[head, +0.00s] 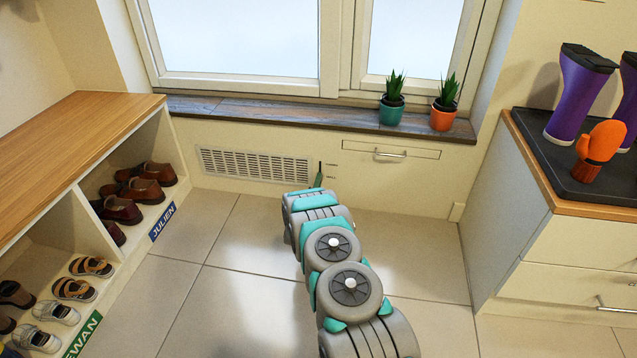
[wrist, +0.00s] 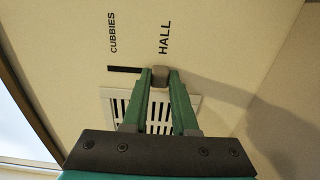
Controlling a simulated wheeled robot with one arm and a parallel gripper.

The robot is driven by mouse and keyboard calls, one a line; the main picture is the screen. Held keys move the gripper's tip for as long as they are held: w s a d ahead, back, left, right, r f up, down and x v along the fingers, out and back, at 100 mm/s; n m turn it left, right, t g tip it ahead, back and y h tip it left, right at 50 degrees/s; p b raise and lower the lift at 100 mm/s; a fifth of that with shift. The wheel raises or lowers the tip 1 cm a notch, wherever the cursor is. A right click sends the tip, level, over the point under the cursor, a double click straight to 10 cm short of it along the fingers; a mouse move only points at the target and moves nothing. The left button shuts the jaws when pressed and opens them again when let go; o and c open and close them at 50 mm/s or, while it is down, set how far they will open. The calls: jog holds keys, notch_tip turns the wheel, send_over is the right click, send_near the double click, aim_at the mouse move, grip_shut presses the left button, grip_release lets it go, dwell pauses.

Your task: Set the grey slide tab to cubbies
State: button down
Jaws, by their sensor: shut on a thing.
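The grey slide tab (wrist: 159,76) is between the fingertips of my gripper (wrist: 160,78) in the wrist view, and the green fingers are shut on it. The tab stands at the HALL label (wrist: 164,33), at one end of a dark slot (wrist: 124,69). The bare slot runs left from the tab to the CUBBIES label (wrist: 112,33). In the head view my gripper (head: 318,181) is at the wall, at the lower end of the upright slot (head: 320,167). The tab itself is hidden there, and the small labels are hard to read.
A white vent grille (head: 255,164) is left of the slot, and a flap with a bar handle (head: 391,152) is to the right. The sill (head: 300,114) above holds two potted plants. A shoe bench (head: 90,125) stands left, a drawer cabinet (head: 575,240) right. The tiled floor between is clear.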

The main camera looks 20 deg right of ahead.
notch_tip(320, 180, up, 6)
jog(key=p, duration=0.2)
jog(key=shift+r+p, duration=0.2)
jog(key=shift+p, duration=0.2)
jog(key=c, duration=0.7)
grip_release()
send_near(320, 163)
jog(key=shift+s+a+p, duration=0.3)
jog(key=shift+s+a, duration=0.05)
jog(key=shift+s, duration=0.15)
jog(key=shift+r, duration=0.1)
